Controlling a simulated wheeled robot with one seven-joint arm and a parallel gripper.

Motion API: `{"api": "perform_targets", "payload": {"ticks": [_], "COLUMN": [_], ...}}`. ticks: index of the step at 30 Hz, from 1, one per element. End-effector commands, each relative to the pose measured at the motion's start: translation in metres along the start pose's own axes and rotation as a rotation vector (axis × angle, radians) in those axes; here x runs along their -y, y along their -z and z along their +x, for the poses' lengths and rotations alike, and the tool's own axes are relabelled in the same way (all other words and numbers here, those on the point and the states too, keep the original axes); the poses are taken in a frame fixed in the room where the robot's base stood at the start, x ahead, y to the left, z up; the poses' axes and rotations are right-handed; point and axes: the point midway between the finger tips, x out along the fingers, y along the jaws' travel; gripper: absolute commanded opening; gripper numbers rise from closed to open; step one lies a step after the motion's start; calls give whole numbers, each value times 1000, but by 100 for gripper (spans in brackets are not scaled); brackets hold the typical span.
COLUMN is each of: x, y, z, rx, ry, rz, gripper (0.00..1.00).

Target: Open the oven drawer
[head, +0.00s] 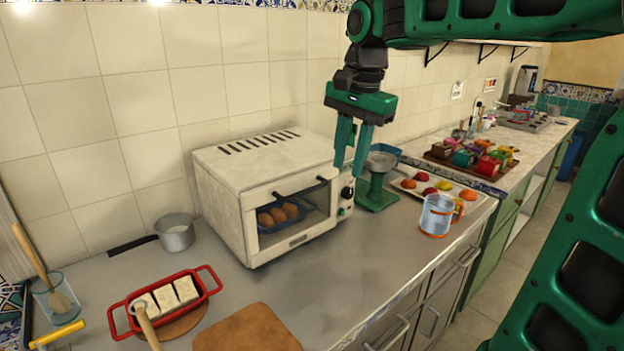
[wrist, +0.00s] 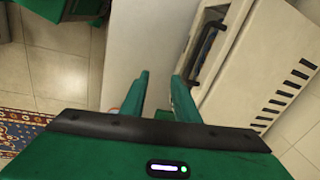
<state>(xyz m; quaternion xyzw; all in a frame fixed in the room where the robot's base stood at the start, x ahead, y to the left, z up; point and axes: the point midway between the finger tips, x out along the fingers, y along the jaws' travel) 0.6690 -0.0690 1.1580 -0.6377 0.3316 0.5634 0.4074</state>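The oven (head: 222,190) is a cream countertop box with black vent slots on top. Its front faces right and toward the viewer, with a dark handle (head: 302,187) along the upper edge and knobs on the right. Brown rounded items in a blue tray (head: 298,219) show inside, behind the front opening; I cannot tell how far the front is open. My gripper (head: 349,168) is open and empty, fingers down, above and near the oven's right front side, apart from the handle. In the wrist view, the oven (wrist: 255,60) and handle (wrist: 208,50) lie right of my open fingers (wrist: 160,95).
A green scale (head: 376,190) stands close to the fingers. A glass jug (head: 436,214) and a tray of fruit (head: 477,205) are further right. A metal pot (head: 175,232) and a red dish (head: 205,287) are at left. Counter in front of the oven is mostly clear.

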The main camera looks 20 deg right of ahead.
Motion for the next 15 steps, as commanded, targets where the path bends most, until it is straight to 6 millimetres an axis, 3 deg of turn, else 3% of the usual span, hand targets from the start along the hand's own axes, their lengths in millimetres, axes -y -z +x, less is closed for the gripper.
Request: {"api": "perform_targets", "payload": {"ticks": [1, 3, 6, 11, 15], "x": [19, 39, 57, 66, 66], "y": [-3, -9, -15, -18, -18], "z": [-8, -17, -27, -28, -12], "rx": [1, 4, 8, 11, 12], "ry": [10, 20, 30, 35, 33], "rz": [27, 69, 111, 141, 145], "gripper": [28, 28, 28, 28, 28]}}
